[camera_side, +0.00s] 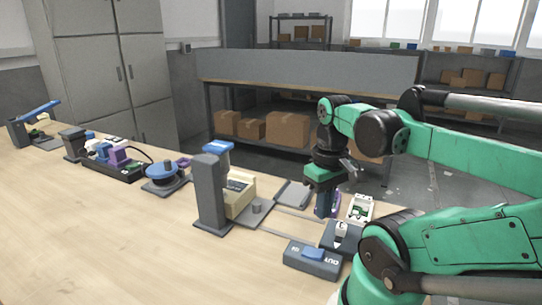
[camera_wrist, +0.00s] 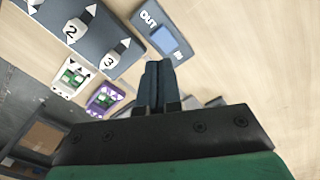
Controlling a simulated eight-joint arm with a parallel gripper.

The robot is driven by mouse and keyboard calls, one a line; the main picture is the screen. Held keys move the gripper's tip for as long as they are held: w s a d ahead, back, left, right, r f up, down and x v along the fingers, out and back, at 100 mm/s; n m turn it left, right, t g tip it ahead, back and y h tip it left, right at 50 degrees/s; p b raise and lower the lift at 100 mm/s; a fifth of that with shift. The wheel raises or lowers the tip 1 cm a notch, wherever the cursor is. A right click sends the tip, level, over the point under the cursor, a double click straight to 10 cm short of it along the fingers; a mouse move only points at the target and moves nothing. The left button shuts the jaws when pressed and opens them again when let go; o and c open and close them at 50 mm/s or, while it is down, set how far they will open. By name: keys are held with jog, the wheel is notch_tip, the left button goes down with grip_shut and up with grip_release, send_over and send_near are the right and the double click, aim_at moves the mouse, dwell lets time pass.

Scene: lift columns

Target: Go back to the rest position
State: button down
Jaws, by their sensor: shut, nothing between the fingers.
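My gripper (camera_side: 324,203) hangs from the green and black arm at the right of the side view, pointing down above the bench's far edge. In the wrist view the two dark fingers of my gripper (camera_wrist: 158,72) are together with nothing between them. Past their tips is a grey box with a blue rocker switch (camera_wrist: 164,40) marked OUT and IN. The switch box (camera_side: 313,258) also shows at the front in the side view, apart from the fingers.
A dark panel with numbered white knobs (camera_wrist: 71,30), a white module (camera_wrist: 70,76) and a purple module (camera_wrist: 104,98) lie close by. A grey column (camera_side: 211,195) and a cream box (camera_side: 240,193) stand left of my gripper. The bench's front left (camera_side: 100,240) is clear.

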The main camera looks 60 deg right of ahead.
jog(key=shift+r, duration=0.2)
jog(key=w+a+n+t, duration=0.6)
jog(key=w+a, duration=0.4)
jog(key=w, duration=0.4)
jog(key=shift+w+a+r+t, duration=0.15)
jog(key=shift+a+r+t, duration=0.15)
jog(key=shift+t, duration=0.3)
